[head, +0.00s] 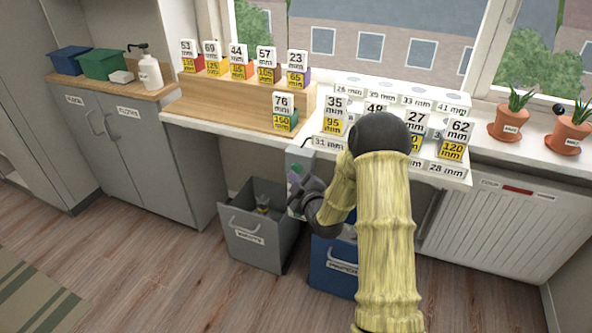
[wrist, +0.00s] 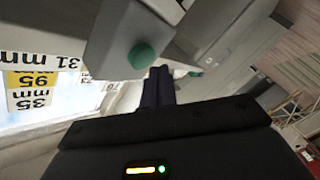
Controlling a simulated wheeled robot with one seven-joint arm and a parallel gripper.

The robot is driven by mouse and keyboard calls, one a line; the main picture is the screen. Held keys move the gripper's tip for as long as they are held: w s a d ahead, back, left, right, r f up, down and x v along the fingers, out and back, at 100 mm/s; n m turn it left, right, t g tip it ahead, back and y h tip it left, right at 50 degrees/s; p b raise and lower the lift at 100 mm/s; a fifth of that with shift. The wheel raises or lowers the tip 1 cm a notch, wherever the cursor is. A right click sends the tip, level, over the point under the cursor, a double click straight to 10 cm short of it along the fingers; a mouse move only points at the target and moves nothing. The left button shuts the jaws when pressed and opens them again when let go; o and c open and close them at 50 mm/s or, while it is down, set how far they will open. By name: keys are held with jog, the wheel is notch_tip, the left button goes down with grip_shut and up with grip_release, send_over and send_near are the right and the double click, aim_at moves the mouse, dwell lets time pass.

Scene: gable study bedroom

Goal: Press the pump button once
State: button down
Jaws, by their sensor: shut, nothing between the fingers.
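A grey box (head: 299,157) is mounted below the front of the windowsill and carries a round green button (head: 294,174). In the wrist view the green button (wrist: 141,56) stands out from the grey box (wrist: 118,28), and no label on it is readable. My gripper (head: 296,190) is just below the button in the head view. In the wrist view my gripper's dark fingers (wrist: 159,73) are together, empty, and to the lower right of the button. A gap shows in the picture between the fingertips and the button. My arm hides part of the box.
Number cards (head: 334,115) crowd the sill above. A grey bin (head: 258,243) and a blue bin (head: 331,268) stand below. A white pump bottle (head: 150,73) stands on the far-left counter. A radiator (head: 500,222) is to the right. Open floor lies in front.

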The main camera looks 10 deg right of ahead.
jog(key=shift+w, duration=0.15)
jog(key=shift+w+d, duration=0.2)
jog(key=shift+d, duration=0.05)
jog(key=shift+w+d+b, duration=0.3)
jog(key=shift+w+b, duration=0.05)
jog(key=shift+w, duration=0.05)
dwell(1.1)
jog(key=shift+s+a+b, duration=0.4)
jog(key=shift+s+a, duration=0.15)
jog(key=shift+s, duration=0.2)
jog(key=s+a+b, duration=0.1)
jog(key=s, duration=0.1)
jog(key=s+a, duration=0.2)
jog(key=shift+b, duration=0.4)
